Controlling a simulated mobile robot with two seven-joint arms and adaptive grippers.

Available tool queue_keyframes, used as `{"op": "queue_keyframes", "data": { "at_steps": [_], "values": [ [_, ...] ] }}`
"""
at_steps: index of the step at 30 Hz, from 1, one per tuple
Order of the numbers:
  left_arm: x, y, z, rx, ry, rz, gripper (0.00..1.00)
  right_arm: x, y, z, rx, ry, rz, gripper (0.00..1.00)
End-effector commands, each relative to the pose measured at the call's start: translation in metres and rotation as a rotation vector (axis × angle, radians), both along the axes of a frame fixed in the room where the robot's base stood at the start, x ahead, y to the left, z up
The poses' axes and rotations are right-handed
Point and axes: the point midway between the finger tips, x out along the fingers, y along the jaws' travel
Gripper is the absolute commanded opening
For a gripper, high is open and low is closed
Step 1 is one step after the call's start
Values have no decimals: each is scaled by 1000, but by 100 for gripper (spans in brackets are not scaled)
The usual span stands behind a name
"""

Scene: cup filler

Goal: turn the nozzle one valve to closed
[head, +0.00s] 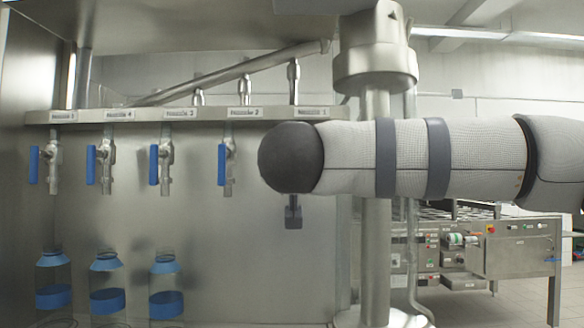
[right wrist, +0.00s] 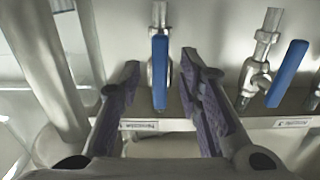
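The nozzle one valve's blue handle (right wrist: 160,72) shows in the right wrist view, with its length running along the nozzle pipe. In that view my right gripper (right wrist: 160,64) is open, one finger on each side of the handle, with gaps visible on both sides. In the head view my right forearm covers nozzle one's valve and most of the gripper; only the end of its label (head: 312,112) and the pipe above it (head: 293,82) show. My left gripper is in neither view.
The neighbouring valve's blue handle (right wrist: 288,73) is right of my gripper in the wrist view. Several other valves hang along the rail (head: 85,117). A thick steel column (head: 376,250) stands right of nozzle one. Bottles (head: 165,285) with blue tops stand below at left.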

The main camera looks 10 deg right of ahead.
Motion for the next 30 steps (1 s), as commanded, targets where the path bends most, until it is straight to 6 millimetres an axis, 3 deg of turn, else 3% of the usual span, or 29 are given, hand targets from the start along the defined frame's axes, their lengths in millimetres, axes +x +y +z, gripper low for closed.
{"op": "queue_keyframes", "data": {
  "at_steps": [9, 14, 30],
  "values": [
    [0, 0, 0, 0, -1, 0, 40, 6, -1, 1, 0, -1, 0, 32],
    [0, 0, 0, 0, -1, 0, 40, 6, -1, 0, 0, -1, 0, 0],
    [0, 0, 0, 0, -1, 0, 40, 6, 2, 0, 100, -21, 0, 0]
  ]
}}
